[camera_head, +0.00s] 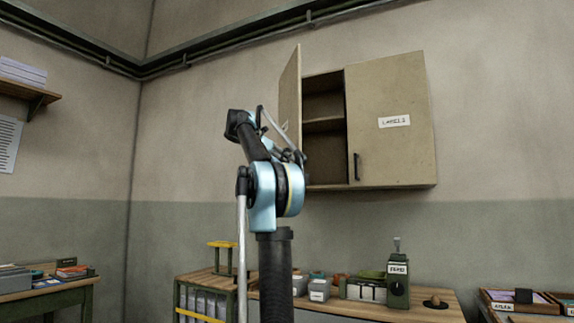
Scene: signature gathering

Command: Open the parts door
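A beige two-door cabinet (322,187) hangs on the back wall. Its left door (291,95) stands swung outward, seen nearly edge-on, and shelves show inside the left half. A small white label (285,126) on that door is too oblique to read. The right door (390,120) is closed, bears a sign reading "LABELS" and has a dark vertical handle (357,166). My arm rises in front of the cabinet's left side. My gripper (292,155) seems to be the dark parts near the open door's lower end, mostly hidden by my arm; its fingers and any contact cannot be made out.
A desk (50,297) stands at left and trays (520,301) at right. The wall right of the cabinet is clear.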

